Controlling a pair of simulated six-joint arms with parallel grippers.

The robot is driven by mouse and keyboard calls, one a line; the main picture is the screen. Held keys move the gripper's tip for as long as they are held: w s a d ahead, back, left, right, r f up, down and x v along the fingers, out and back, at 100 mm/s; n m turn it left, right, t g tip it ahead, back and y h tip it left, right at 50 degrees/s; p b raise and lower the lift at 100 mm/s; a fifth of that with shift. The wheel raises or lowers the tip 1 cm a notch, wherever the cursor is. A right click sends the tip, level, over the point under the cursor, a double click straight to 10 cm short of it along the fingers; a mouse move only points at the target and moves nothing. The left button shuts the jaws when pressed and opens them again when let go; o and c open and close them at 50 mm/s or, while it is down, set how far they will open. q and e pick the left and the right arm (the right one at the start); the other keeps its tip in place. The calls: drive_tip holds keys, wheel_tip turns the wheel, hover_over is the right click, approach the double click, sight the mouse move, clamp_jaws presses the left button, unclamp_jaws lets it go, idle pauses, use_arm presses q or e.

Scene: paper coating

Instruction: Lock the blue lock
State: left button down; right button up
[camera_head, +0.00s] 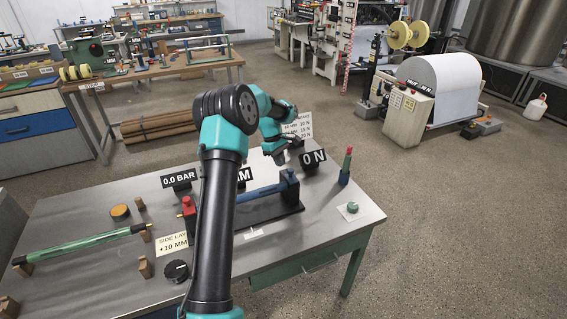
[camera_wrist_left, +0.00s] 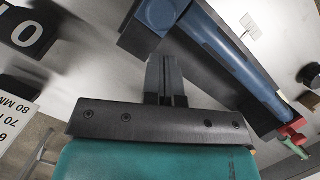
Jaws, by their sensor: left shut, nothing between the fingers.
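The blue lock (camera_head: 290,188) is a blue block at the right end of a blue roller (camera_head: 262,193) on a black base (camera_head: 278,212). In the left wrist view the blue lock (camera_wrist_left: 160,13) is at the top, just beyond the fingertips. My left gripper (camera_head: 281,160) is above and slightly behind the blue lock in the head view. Its fingers (camera_wrist_left: 165,62) are shut and empty, and appear apart from the lock. A red lock (camera_head: 188,208) is at the roller's other end and also shows in the left wrist view (camera_wrist_left: 291,131). My right gripper is not in view.
My left arm crosses the table's middle and hides part of the roller. A "0 N" display (camera_head: 313,158) stands close to the gripper. A green roller (camera_head: 85,244) lies at left.

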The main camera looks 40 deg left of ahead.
use_arm(q)
drive_tip(key=a+v, duration=0.1)
drive_tip(key=v, duration=0.9)
